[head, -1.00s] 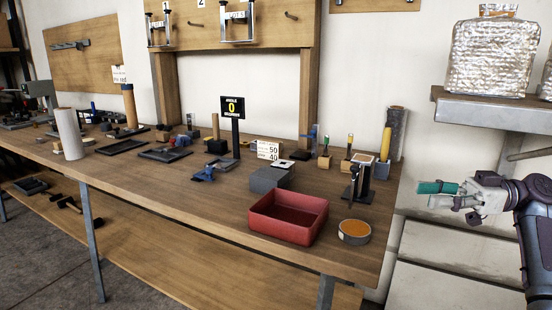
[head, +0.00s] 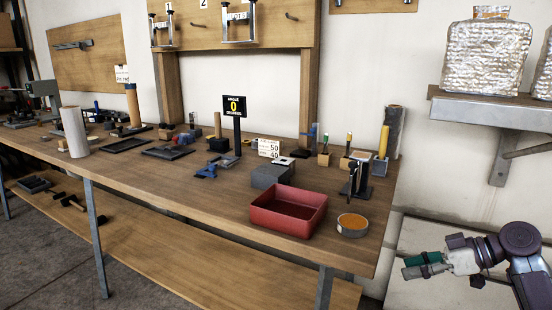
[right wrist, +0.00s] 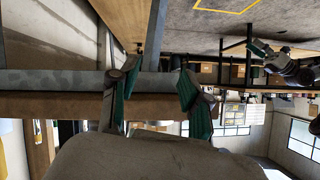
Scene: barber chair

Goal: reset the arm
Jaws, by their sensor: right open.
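My right gripper (head: 426,264) is at the lower right of the head view, to the right of the workbench (head: 215,215) and below the wall shelf. Its green-padded fingers point left, and it touches nothing that I can see. In the right wrist view the two fingers of my right gripper (right wrist: 158,95) stand apart with nothing held between them. Another gripper with a green pad, apparently my left gripper (right wrist: 268,50), shows small at the upper right of that view. Its jaws are too small to read. My left arm is not in the head view.
The bench's right end holds a red tray (head: 287,225), a round tin with orange contents (head: 352,225), a grey block (head: 272,175) and a black stand (head: 360,180). A shelf (head: 490,110) with a foil-wrapped package (head: 487,60) sticks out above my right arm.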

